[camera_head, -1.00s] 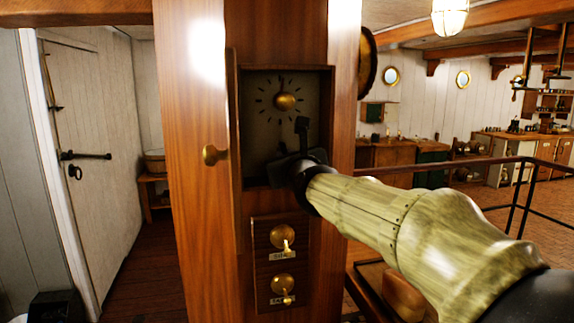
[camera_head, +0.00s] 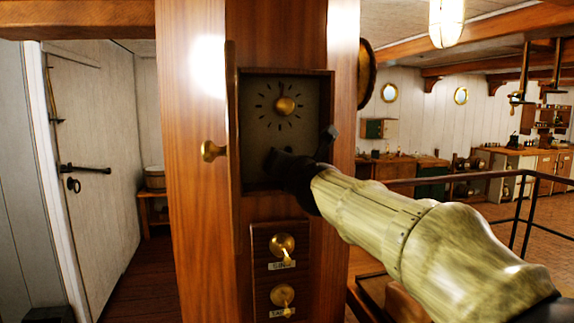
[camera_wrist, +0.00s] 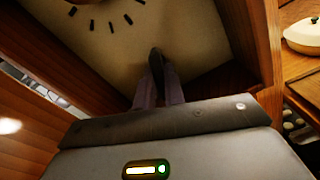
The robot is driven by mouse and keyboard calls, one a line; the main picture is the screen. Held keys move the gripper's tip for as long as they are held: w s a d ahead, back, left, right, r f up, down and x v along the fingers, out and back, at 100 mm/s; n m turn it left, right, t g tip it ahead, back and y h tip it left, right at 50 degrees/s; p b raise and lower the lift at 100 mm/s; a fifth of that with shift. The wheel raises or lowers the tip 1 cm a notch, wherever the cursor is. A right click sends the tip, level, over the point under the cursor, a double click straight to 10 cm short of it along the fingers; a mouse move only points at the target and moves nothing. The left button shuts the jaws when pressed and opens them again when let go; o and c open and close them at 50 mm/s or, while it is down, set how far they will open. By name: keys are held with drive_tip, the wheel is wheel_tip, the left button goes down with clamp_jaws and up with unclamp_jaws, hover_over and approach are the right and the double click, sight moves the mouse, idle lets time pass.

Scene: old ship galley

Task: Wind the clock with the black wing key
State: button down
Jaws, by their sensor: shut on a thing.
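The clock face (camera_head: 262,120), pale with dark hour marks and a brass centre knob, is set in a recess of a wooden column. My gripper (camera_head: 280,163) reaches into the lower part of this recess, below the brass knob. In the wrist view its two fingers (camera_wrist: 160,92) are shut on the black wing key (camera_wrist: 156,62), a small dark shape against the clock's face plate. The key's far end and any hole behind it are hidden. In the head view the key cannot be told apart from my dark gripper.
An open wooden clock door (camera_head: 233,150) with a brass knob (camera_head: 211,151) stands at the recess's left edge. Two brass switches (camera_head: 283,245) are on a panel below. A dark railing (camera_head: 460,175) runs at the right.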

drive_tip(key=shift+f, duration=0.15)
drive_tip(key=m, duration=0.2)
drive_tip(key=shift+m+b, duration=0.4)
drive_tip(key=m, duration=0.4)
drive_tip(key=shift+b, duration=0.35)
drive_tip(key=m, duration=0.4)
drive_tip(key=shift+b, duration=0.35)
drive_tip(key=m, duration=0.3)
drive_tip(key=shift+m, duration=0.3)
